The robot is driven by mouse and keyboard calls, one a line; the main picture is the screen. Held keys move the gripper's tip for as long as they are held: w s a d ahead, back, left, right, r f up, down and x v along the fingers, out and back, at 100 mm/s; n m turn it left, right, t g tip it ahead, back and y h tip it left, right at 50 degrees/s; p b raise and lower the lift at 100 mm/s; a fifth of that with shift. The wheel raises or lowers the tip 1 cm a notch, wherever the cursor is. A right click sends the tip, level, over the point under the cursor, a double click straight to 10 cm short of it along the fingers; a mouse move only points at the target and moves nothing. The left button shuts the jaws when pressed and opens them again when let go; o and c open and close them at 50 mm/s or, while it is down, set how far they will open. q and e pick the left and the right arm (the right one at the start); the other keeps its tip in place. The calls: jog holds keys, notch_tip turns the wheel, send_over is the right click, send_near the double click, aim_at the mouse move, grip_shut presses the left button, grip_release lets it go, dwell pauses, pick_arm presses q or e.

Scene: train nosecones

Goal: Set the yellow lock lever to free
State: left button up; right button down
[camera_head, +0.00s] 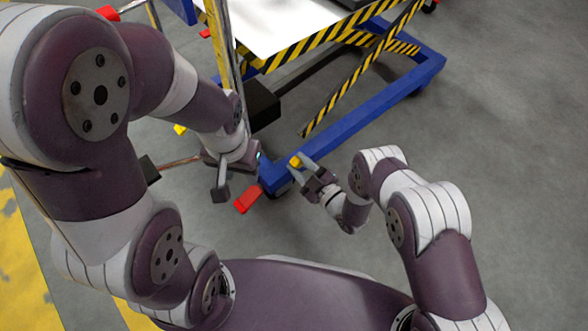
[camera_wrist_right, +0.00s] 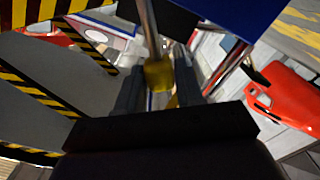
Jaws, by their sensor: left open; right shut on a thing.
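The yellow lock lever (camera_head: 296,161) is a small yellow piece at the near corner of the blue cart frame (camera_head: 345,130). My right gripper (camera_head: 303,166) reaches it from the right and is shut on it. In the right wrist view the yellow lever (camera_wrist_right: 158,75) sits between the two dark fingers, below a metal rod. The fingers hide part of it, so I cannot tell its setting. My left gripper (camera_head: 222,188) is open, left of the cart corner and apart from the lever.
A red pedal (camera_head: 247,201) sticks out low at the cart's near corner. A lift table with a white top (camera_head: 275,25) and yellow-black striped edges and legs stands on the cart. The grey floor (camera_head: 500,140) to the right is clear.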

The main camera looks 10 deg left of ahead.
jog(key=w+d+r+m, duration=0.1)
jog(key=w+d+m, duration=0.3)
jog(key=w+m, duration=0.1)
jog(key=shift+r+m, duration=0.4)
jog(key=shift+m, duration=0.5)
jog(key=c, duration=0.8)
grip_release()
jog(key=shift+w, duration=0.1)
jog(key=p+v, duration=0.5)
jog(key=v, duration=0.7)
jog(key=shift+s+d, duration=0.3)
